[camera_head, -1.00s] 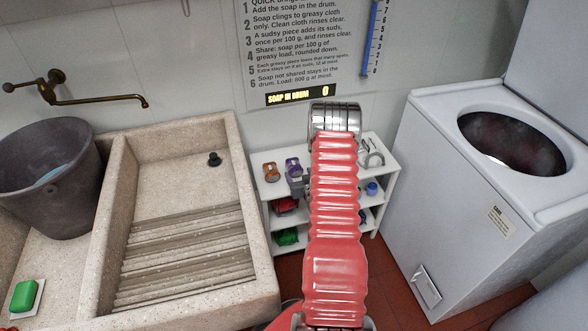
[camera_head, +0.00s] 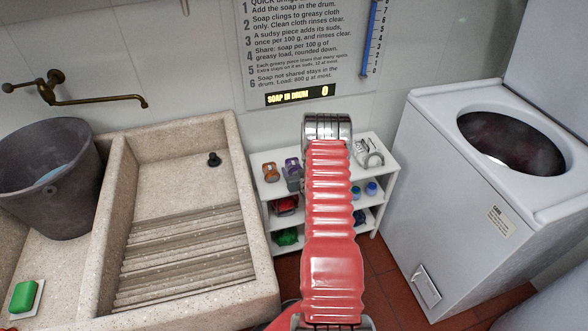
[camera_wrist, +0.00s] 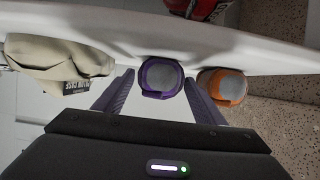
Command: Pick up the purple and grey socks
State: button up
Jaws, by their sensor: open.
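The purple and grey socks (camera_head: 292,166) are a small rolled bundle on the top of the white shelf, beside an orange and grey bundle. In the wrist view the purple and grey socks (camera_wrist: 161,77) show a grey round face inside a purple band. My gripper (camera_wrist: 160,97) is open, with one dark finger on each side of them. The fingertips look close to the bundle, but I cannot tell whether they touch it. In the head view my red arm hides most of the gripper.
The orange and grey bundle (camera_wrist: 222,86) sits close beside the right finger. A beige cloth item (camera_wrist: 62,60) lies to the left. The white shelf (camera_head: 259,192) stands between the stone washboard sink (camera_head: 228,150) and the white washing machine (camera_head: 425,190).

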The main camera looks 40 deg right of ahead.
jog(key=shift+x, duration=1)
jog(key=shift+r, duration=0.1)
jog(key=shift+c, duration=0.4)
jog(key=c, duration=1)
